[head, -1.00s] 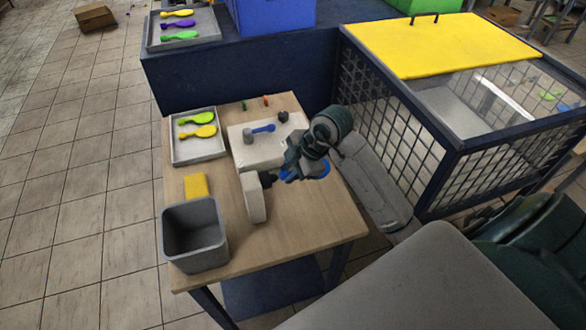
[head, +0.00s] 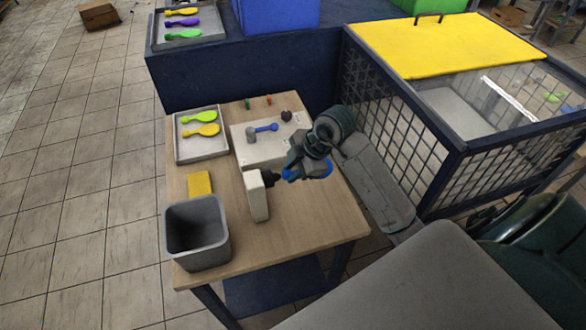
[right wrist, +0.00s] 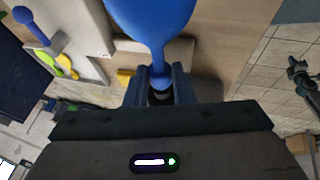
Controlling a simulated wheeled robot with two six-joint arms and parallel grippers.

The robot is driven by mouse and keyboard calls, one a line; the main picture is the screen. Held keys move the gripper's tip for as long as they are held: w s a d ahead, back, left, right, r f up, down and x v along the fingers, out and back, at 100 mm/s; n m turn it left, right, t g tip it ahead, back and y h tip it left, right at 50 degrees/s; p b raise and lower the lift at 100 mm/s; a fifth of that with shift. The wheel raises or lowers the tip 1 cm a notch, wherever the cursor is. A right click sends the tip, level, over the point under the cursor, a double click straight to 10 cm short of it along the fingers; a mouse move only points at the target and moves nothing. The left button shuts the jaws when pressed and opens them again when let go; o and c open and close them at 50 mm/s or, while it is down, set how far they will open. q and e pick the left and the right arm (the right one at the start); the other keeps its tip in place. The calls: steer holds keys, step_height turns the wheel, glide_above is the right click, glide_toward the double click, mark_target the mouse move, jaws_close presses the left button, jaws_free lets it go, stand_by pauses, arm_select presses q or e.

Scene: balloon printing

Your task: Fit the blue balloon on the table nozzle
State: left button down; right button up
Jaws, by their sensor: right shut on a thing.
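The blue balloon (right wrist: 152,22) is in my right gripper (right wrist: 160,92), which is shut on its narrow neck. Its wide body points up and away in the right wrist view. In the head view, only a little of the balloon (head: 292,175) shows under my right gripper (head: 284,171). A white upright block (head: 256,196) stands on the table with a black nozzle (head: 270,178) on its side facing the gripper. The gripper is very close beside the nozzle; whether balloon and nozzle touch cannot be told. My left gripper is out of view.
A white plate (head: 262,150) with a blue-and-grey tool (head: 264,128) lies behind. A grey tray (head: 201,151) holds green and yellow balloons. A yellow block (head: 199,184) and grey bin (head: 196,253) stand left. A mesh cage (head: 401,132) is to the right.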

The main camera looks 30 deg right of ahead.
steer(key=shift+w+a, duration=0.15)
steer(key=shift+a, duration=0.4)
stand_by(0.4)
steer(key=o, duration=0.8)
steer(key=shift+o, duration=0.2)
steer(key=p+v, duration=0.7)
steer(key=v, duration=0.2)
stand_by(0.3)
